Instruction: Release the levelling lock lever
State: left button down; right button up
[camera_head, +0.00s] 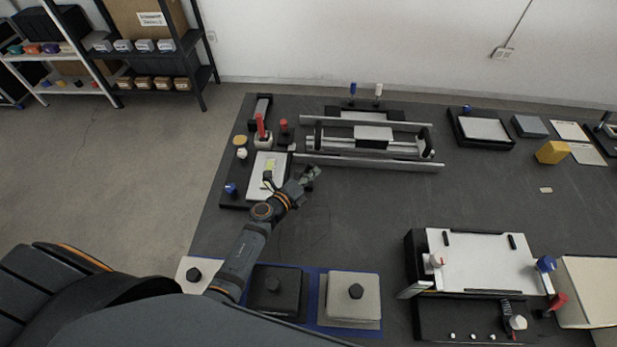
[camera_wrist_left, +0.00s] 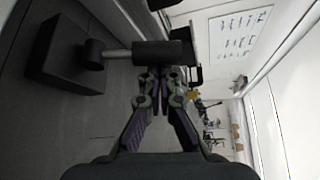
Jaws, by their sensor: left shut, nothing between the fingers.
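Three red levers could be the levelling lock lever, and I cannot tell which one is. Two stand at the back left of the dark table: a taller one (camera_head: 260,125) on a pale block and a shorter one (camera_head: 284,127) beside it. A third red lever (camera_head: 558,300) is at the right side of the plate fixture. My left gripper (camera_head: 312,173) is shut and empty, just in front of the left end of the rails. In the left wrist view, its fingers (camera_wrist_left: 160,78) are together beside a black cylinder (camera_wrist_left: 158,53) on a grey rod. My right gripper is out of view.
The long rail assembly (camera_head: 370,163) lies behind my left gripper. The plate fixture (camera_head: 480,262) with blue and white knobs is front right. Dark and pale blocks with black knobs (camera_head: 354,303) sit at the front. The mid-table is mostly clear.

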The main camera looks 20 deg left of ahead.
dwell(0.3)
pick_arm(q)
jog(key=shift+a, duration=0.1)
jog(key=shift+r+b, duration=0.1)
jog(key=shift+b, duration=0.25)
jog(key=shift+s+a+n+t+h, duration=0.1)
jog(key=shift+a+n+t+h, duration=0.1)
jog(key=shift+n+t+h, duration=0.15)
jog(key=shift+a+r, duration=0.1)
jog(key=shift+s+a+r, duration=0.1)
jog(key=shift+a+r, duration=0.05)
jog(key=shift+a, duration=0.15)
jog(key=shift+s+a+r, duration=0.1)
jog(key=shift+a+r, duration=0.05)
jog(key=shift+a, duration=0.5)
jog(key=shift+s+a, duration=0.15)
jog(key=shift+a, duration=0.55)
